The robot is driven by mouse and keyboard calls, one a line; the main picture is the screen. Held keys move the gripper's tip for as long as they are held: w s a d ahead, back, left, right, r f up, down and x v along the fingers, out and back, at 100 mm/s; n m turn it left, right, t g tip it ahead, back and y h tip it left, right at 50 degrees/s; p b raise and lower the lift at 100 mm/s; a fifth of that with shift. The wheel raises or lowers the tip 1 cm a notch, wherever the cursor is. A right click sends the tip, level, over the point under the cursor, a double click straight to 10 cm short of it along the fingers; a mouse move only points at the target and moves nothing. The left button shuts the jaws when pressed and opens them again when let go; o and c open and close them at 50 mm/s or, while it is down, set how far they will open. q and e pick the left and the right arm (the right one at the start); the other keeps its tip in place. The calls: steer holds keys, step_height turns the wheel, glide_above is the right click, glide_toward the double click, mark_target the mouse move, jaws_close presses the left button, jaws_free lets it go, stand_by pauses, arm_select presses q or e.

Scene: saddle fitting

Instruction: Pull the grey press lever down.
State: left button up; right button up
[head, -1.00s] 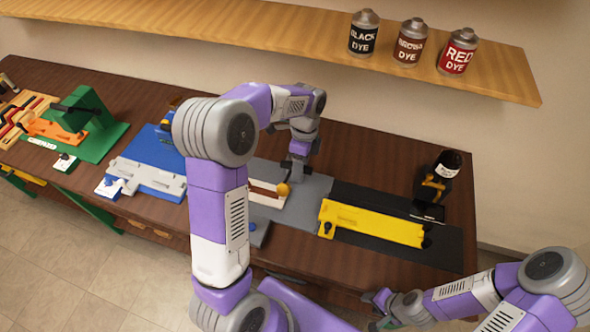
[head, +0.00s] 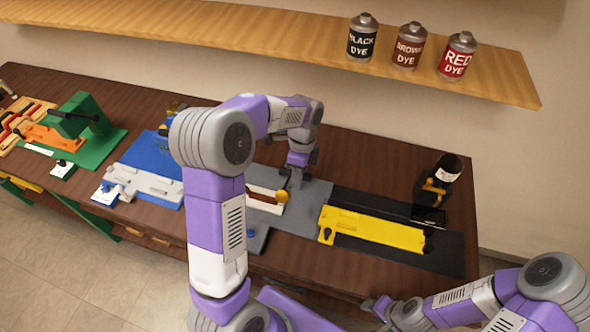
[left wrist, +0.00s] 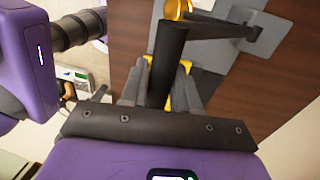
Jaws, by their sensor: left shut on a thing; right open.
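The grey press station stands on a grey mat (head: 312,212) in the middle of the bench, and is largely hidden by my left arm in the head view. My left gripper (head: 296,176) is over this mat. In the left wrist view, my left gripper (left wrist: 162,88) is shut on the dark bar-shaped handle of the press lever (left wrist: 168,50). Grey linkage bars (left wrist: 212,28) and a yellow-orange knob (left wrist: 178,8) show just beyond the handle. The knob (head: 281,196) also shows in the head view. My right gripper (head: 374,305) is open and empty at the lower right, away from the bench top.
Blue (head: 150,180) and green (head: 92,130) stations stand left. Dye cans (head: 408,45) stand on the wooden shelf (head: 250,38) above.

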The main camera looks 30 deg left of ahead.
arm_select(q)
steer(key=shift+s+d+f, duration=0.15)
steer(key=shift+s+f, duration=0.25)
steer(key=shift+s, duration=0.05)
steer(key=shift+b, duration=0.3)
steer(key=shift+s+d+f+b, duration=0.1)
steer(key=shift+s+f+b, duration=0.45)
steer(key=shift+f, duration=0.1)
steer(key=s+f+b, duration=0.3)
steer(key=f+b, duration=0.2)
steer(key=f, duration=0.2)
steer(key=shift+s+d, duration=0.2)
steer(key=shift+d, duration=0.2)
steer(key=shift+o, duration=0.4)
steer(key=shift+s+f+b, duration=0.55)
steer(key=shift+f+b, duration=0.15)
steer(key=shift+o, duration=0.4)
steer(key=shift+f, duration=0.1)
steer(key=shift+w+f, duration=0.1)
steer(key=shift+w, duration=0.3)
steer(key=shift+c, duration=0.8)
